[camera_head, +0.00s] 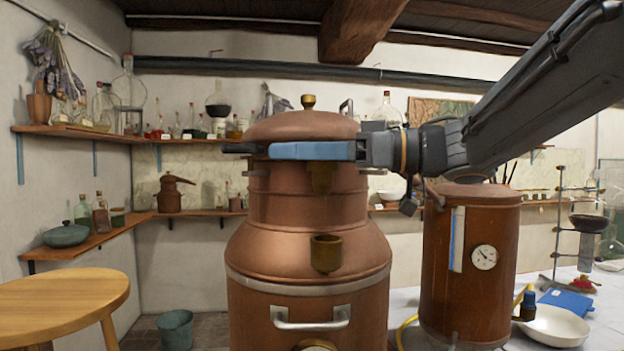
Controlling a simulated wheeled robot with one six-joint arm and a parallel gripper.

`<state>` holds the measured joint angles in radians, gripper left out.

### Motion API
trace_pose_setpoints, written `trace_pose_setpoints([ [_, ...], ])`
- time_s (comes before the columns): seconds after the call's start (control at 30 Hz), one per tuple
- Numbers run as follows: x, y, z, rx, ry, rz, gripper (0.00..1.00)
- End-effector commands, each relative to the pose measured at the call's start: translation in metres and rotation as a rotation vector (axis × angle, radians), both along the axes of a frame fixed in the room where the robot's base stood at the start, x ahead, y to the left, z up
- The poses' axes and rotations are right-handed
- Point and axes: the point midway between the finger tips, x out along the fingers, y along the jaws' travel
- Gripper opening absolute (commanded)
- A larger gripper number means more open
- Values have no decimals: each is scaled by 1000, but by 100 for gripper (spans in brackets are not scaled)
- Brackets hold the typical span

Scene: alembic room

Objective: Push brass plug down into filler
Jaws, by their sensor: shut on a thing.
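My gripper (268,150) reaches in from the right, in front of the upper part of the copper still (308,277). Its fingers point left, one blue and one dark. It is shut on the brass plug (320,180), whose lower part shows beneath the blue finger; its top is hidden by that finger. The filler (326,253), a small brass cup, sits on the still's shoulder. It lies almost straight below the plug in the picture, with a clear gap between them.
A copper vessel with a dial (472,262) stands close on the right, below my arm. A round wooden table (65,300) is at the left. Glassware fills the back shelves.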

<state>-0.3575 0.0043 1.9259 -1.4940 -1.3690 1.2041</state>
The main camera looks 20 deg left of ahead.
Motion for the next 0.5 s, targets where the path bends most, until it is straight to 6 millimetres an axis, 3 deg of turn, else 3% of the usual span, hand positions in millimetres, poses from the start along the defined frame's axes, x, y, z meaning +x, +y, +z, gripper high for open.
trace_pose_setpoints([
  [0.5, 10, -7, -29, 1, -1, -17, 12],
])
